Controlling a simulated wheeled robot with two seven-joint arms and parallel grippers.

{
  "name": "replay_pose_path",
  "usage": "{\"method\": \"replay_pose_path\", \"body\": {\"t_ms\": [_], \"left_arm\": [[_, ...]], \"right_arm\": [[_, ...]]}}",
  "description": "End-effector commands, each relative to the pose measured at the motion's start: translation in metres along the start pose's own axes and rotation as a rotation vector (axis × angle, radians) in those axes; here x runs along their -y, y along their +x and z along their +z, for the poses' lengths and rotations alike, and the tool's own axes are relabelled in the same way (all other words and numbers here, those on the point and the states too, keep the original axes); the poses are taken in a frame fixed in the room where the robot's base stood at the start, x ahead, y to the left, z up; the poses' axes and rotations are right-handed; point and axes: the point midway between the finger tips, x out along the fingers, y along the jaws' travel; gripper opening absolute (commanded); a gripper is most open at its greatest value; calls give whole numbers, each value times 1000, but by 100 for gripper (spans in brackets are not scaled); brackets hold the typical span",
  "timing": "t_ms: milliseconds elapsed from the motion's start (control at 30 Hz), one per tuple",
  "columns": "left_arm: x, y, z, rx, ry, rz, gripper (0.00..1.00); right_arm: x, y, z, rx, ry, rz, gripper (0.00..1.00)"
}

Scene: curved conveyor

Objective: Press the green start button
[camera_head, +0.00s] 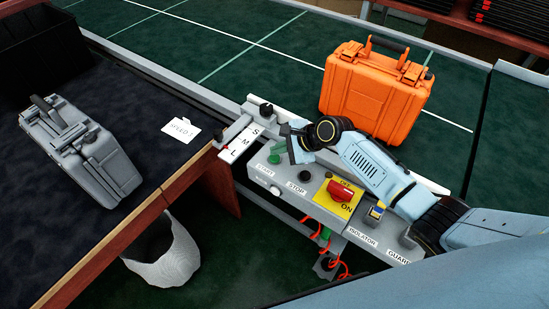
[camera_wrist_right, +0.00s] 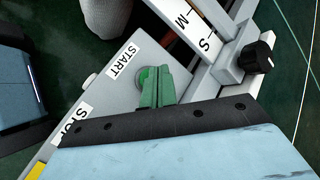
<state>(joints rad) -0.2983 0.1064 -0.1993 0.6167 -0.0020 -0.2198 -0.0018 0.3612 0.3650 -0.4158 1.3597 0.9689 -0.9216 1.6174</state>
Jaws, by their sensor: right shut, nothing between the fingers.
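The green start button (camera_head: 274,158) sits at the left end of the grey control panel (camera_head: 317,207), beside the START label (camera_head: 265,169). My right gripper (camera_head: 290,146) is just above and to the right of the button. In the right wrist view, the shut, empty green fingers (camera_wrist_right: 160,87) reach over the round button (camera_wrist_right: 144,76) and hide part of it. Whether they touch the button, I cannot tell. My left gripper is not in view.
An orange case (camera_head: 372,95) stands on the green conveyor behind my right arm. A grey case (camera_head: 81,150) lies on the dark table at left.

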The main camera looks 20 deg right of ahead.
Motion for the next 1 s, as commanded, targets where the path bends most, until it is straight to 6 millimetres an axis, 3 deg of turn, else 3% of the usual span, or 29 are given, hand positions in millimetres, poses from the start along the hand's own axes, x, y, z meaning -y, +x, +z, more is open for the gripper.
{"method": "replay_pose_path", "body": {"t_ms": [1000], "left_arm": [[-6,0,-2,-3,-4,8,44]], "right_arm": [[0,0,0,0,0,0,0]]}}
